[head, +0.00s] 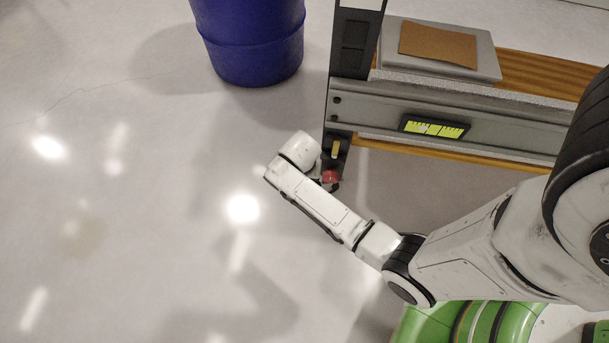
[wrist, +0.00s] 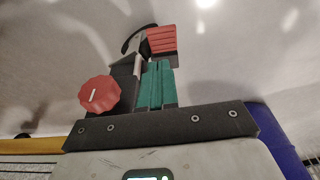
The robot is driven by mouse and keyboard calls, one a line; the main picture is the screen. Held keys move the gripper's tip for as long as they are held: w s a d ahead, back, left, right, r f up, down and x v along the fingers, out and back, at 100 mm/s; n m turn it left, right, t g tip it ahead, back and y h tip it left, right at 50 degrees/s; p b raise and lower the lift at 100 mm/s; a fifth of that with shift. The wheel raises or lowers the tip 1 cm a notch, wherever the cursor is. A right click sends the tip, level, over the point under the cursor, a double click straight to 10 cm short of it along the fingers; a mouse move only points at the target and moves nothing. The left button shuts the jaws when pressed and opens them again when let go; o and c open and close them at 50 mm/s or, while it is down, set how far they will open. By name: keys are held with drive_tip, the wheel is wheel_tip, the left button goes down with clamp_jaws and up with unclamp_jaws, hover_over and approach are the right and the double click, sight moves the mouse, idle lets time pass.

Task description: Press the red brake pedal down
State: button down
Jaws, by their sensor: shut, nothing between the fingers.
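The red brake pedal (wrist: 162,40) shows at the top centre of the wrist view. It is a ribbed red pad beside a dark curved bracket. My gripper (wrist: 157,68) has teal fingers held together with nothing between them. Its fingertips appear right at the lower edge of the pedal pad; I cannot tell whether they touch it. In the head view my gripper is mostly hidden by my forearm. A small red part (head: 330,177) shows there beside my wrist at the foot of the dark post; it is too small to tell whether it is the pedal.
A red knob (wrist: 97,95) with a white mark sits left of my fingers. The fixture's dark post (head: 352,50) carries a grey rail (head: 370,105) with a yellow-green display (head: 434,128). A blue barrel (head: 250,40) stands behind. The floor on the left is clear.

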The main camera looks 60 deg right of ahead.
drive_tip(key=shift+w+f, duration=0.1)
drive_tip(key=shift+f, duration=0.15)
drive_tip(key=f+b, duration=0.2)
drive_tip(key=f, duration=0.1)
drive_tip(key=d+f+b, duration=0.1)
drive_tip(key=f+b, duration=0.1)
drive_tip(key=f, duration=0.1)
drive_tip(key=f+b, duration=0.1)
drive_tip(key=f, duration=0.2)
drive_tip(key=shift+w+d+f+b, duration=0.3)
drive_tip(key=shift+d+f+b, duration=0.1)
drive_tip(key=shift+s+a+f+h, duration=0.1)
drive_tip(key=shift+a+f+h, duration=0.15)
drive_tip(key=shift+h, duration=0.25)
drive_tip(key=shift+s+a+f, duration=0.1)
drive_tip(key=shift+a+f, duration=0.05)
drive_tip(key=shift+f, duration=0.05)
drive_tip(key=f, duration=0.1)
drive_tip(key=a+f, duration=0.1)
drive_tip(key=f, duration=0.1)
drive_tip(key=shift+s+a+b, duration=0.2)
drive_tip(key=shift+b, duration=0.15)
drive_tip(key=shift+r, duration=0.15)
idle(0.4)
drive_tip(key=shift+r+p, duration=0.7)
drive_tip(key=shift+p, duration=0.15)
